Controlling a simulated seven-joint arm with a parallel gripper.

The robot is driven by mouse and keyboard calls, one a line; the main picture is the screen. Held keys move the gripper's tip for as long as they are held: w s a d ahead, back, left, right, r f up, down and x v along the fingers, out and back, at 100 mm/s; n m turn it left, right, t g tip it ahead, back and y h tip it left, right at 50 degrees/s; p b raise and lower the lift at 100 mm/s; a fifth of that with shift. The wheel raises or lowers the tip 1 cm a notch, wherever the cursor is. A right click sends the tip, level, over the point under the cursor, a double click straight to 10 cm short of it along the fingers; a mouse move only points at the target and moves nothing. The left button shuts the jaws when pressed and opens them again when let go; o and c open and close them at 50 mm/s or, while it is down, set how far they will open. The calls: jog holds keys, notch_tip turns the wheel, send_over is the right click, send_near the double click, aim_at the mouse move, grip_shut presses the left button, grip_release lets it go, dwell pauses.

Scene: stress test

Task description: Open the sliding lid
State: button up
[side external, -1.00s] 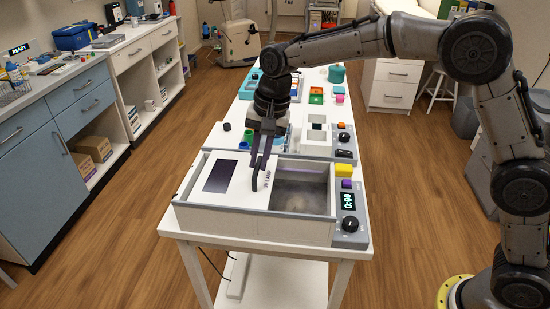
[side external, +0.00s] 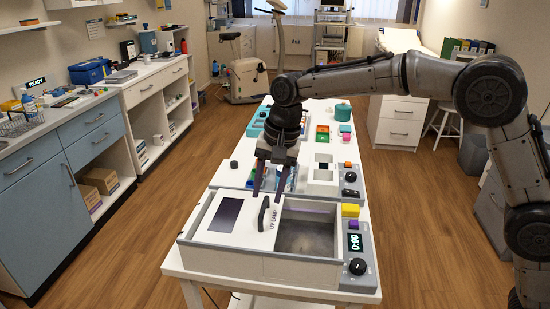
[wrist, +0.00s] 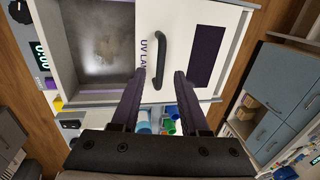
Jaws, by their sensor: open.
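The white sliding lid (side external: 250,222) lies over the left part of a grey-white box (side external: 225,258). It has a dark window panel, "UV LAMP" lettering and an upright black handle (side external: 264,213). The box's right chamber (side external: 306,234) is uncovered, showing a grey metallic floor. My gripper (side external: 267,194) is open and empty, above and behind the handle in the side view. In the wrist view, the handle (wrist: 160,60) appears between and beyond my open fingertips, apparently not touched. The lid (wrist: 205,18) and the uncovered chamber also show there.
A control panel with a yellow block (side external: 350,210), a display reading 0:00 (side external: 354,242) and a black knob (side external: 357,266) borders the box on the right. Other stations and coloured items stand on the table behind the box. The floor aisle to the left is clear.

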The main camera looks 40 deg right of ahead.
notch_tip(320, 180, up, 11)
jog(key=s+d, duration=0.1)
jog(key=shift+s+d, duration=0.3)
jog(key=s+d+r+t, duration=0.2)
jog(key=s+d+r, duration=0.3)
jog(key=r, duration=0.2)
jog(key=s+d, duration=0.6)
jog(key=s, duration=0.6)
jog(key=s+d+f+n+t+h, duration=0.1)
jog(key=s+d+f+n, duration=0.3)
jog(key=s+f+n, duration=0.5)
jog(key=s+f+t, duration=0.1)
jog(key=s+f, duration=0.3)
jog(key=f, duration=0.2)
jog(key=shift+s+h, duration=0.2)
jog(key=shift+h, duration=0.1)
